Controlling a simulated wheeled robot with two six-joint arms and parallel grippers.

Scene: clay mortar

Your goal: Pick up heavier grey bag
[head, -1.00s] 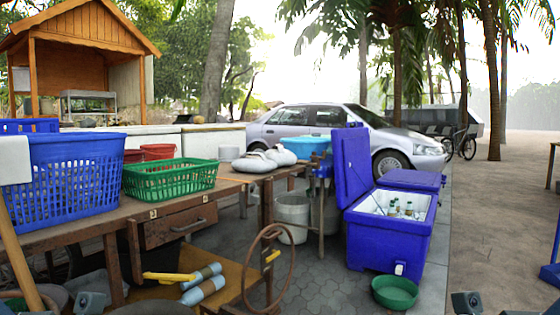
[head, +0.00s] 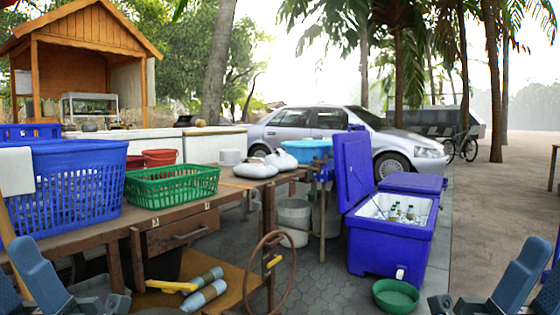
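Two pale grey bags rest close together at the right end of the wooden table. The nearer bag (head: 256,169) lies left of and in front of the other bag (head: 281,158); which is heavier cannot be told by sight. My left gripper (head: 40,275) shows at the bottom left corner and my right gripper (head: 518,272) at the bottom right corner. Both are partly cut off by the frame, well away from the bags. No object shows in either, and their opening is unclear.
A green basket (head: 172,187) and blue basket (head: 66,190) stand on the table (head: 120,226) left of the bags. A blue basin (head: 308,151) is behind them. A blue cooler (head: 392,248) with bottles stands right; a green bowl (head: 395,296) is on the paving.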

